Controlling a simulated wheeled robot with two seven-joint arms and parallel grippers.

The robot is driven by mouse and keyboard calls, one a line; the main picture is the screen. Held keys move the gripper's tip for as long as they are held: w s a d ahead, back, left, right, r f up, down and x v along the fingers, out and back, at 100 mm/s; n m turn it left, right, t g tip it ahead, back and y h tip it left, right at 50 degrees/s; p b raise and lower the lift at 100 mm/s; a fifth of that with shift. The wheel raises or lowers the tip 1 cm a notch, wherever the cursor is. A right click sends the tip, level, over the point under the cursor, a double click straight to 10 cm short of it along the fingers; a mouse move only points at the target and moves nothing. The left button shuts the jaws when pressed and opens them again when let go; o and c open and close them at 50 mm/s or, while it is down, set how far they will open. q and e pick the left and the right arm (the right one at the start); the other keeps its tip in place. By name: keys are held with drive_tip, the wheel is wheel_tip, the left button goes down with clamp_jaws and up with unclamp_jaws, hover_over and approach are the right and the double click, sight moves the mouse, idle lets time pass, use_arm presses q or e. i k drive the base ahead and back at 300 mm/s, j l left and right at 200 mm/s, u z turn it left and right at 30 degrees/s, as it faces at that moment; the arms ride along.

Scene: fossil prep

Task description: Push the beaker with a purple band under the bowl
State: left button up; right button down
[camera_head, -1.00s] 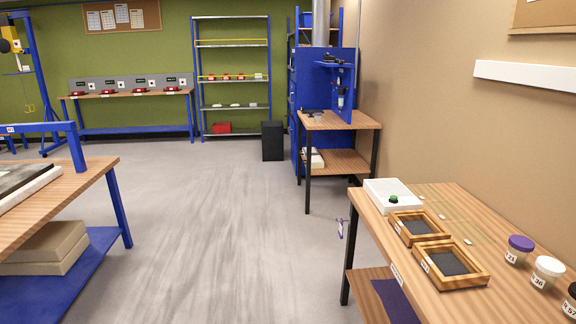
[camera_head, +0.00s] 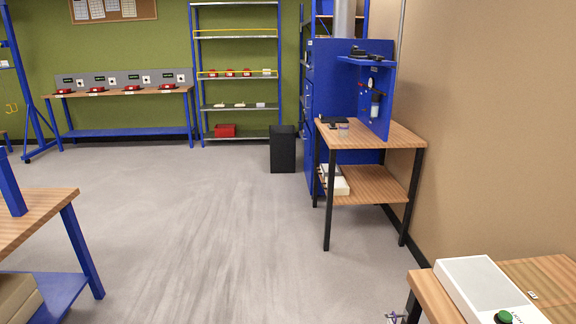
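A pale, cup-like thing (camera_head: 375,107) shows against the blue upright panel (camera_head: 381,88) above the same bench top. I cannot tell whether it is the bowl.
The wooden bench (camera_head: 385,133) has black legs and a lower shelf. A black bin (camera_head: 283,149) stands left of it. A near table (camera_head: 530,272) with a white box (camera_head: 485,285) is at lower right, another table (camera_head: 35,215) at left. The floor between is clear.

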sight(343, 132)
drive_tip(key=i, duration=2.2)
drive_tip(key=i+z, duration=0.1)
drive_tip(key=i, duration=0.45)
drive_tip(key=i+j+z, duration=0.1)
drive_tip(key=i, duration=0.4)
drive_tip(key=i+j+z, duration=0.1)
drive_tip(key=i, duration=0.45)
drive_tip(key=i+j+z, duration=0.1)
drive_tip(key=i, duration=0.45)
drive_tip(key=j, duration=0.1)
